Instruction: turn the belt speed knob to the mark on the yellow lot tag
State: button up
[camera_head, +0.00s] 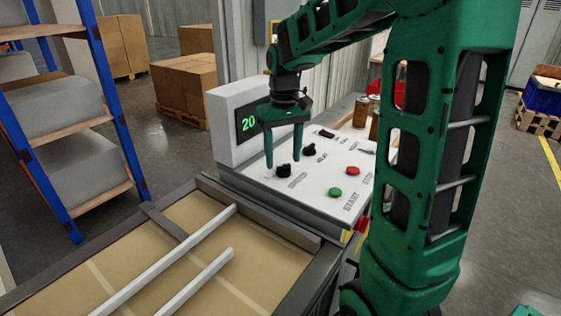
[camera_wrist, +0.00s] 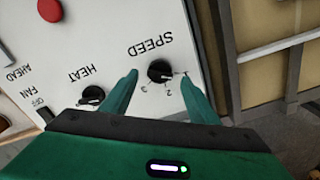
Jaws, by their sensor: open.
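The black belt speed knob (camera_head: 284,170) is on the sloping white control panel (camera_head: 318,198), at its near left. In the wrist view the speed knob (camera_wrist: 160,71) sits below the upside-down word SPEED, with small numbers around it. A short mark shows at its right side; I cannot tell exactly where its pointer stands. My gripper (camera_head: 284,163) is open and points down, its green fingers on either side of the speed knob. In the wrist view my gripper (camera_wrist: 163,76) also spans the knob, with gaps at both sides. I cannot make out a yellow lot tag.
The heat knob (camera_wrist: 92,95) is close outside one finger. A display (camera_head: 247,122) reads 20. Green (camera_head: 335,192) and red (camera_head: 353,171) buttons lie farther right on the panel. A belt table (camera_head: 190,240) with pale bars lies in front. Brown cans (camera_head: 361,110) stand behind.

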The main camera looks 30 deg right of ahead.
notch_tip(320, 180, up, 9)
jog(key=shift+f, duration=0.2)
dwell(0.6)
